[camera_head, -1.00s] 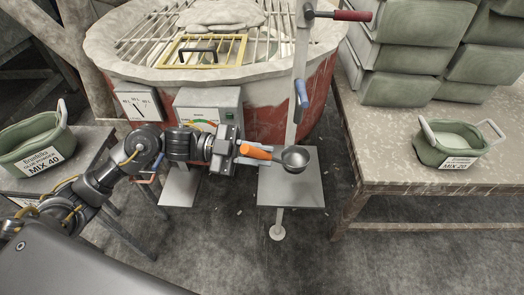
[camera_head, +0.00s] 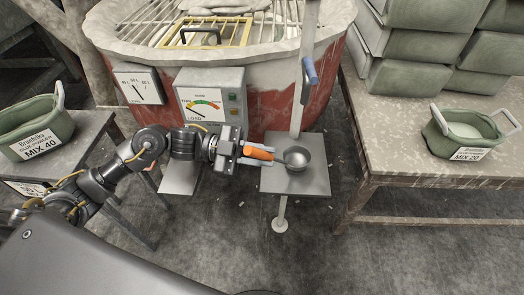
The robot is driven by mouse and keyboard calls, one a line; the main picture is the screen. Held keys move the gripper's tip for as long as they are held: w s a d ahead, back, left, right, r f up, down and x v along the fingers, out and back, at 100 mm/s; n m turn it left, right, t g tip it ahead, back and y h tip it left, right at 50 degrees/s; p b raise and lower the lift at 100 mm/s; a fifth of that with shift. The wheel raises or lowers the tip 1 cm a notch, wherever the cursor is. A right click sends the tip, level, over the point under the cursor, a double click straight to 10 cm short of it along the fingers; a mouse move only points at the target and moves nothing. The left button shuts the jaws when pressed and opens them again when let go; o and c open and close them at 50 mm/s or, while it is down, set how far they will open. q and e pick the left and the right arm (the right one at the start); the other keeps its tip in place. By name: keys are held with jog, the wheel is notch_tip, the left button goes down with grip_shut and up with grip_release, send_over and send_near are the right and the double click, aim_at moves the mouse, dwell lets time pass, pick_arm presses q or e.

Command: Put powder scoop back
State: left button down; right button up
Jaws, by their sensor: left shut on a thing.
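The powder scoop has an orange handle and a dark metal bowl (camera_head: 297,158). My left gripper (camera_head: 252,154) comes in from the left and is shut on the scoop's orange handle (camera_head: 259,153). The scoop's bowl points right and is over a small grey square plate (camera_head: 308,188) on a stand. I cannot tell whether the bowl touches the plate. My right gripper is not in view.
A red round mixer (camera_head: 270,112) with a yellow-framed grate stands behind, with a load gauge box (camera_head: 211,98). A MIX 40 tub (camera_head: 36,130) is on the left table. A MIX 20 tub (camera_head: 466,134) is on the right table (camera_head: 400,165), near stacked green crates (camera_head: 418,78).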

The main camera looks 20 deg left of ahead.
pick_arm(q)
jog(key=shift+f, duration=0.65)
jog(key=shift+d, duration=0.1)
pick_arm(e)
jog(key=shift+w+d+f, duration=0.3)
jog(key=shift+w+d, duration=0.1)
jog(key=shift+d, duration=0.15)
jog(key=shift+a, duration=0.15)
pick_arm(q)
jog(key=shift+f+b, duration=0.55)
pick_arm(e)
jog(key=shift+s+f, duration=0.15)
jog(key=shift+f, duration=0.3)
pick_arm(q)
jog(key=c, duration=1.2)
grip_release()
jog(key=shift+o, duration=0.2)
jog(key=o, duration=0.6)
jog(key=shift+c, duration=0.2)
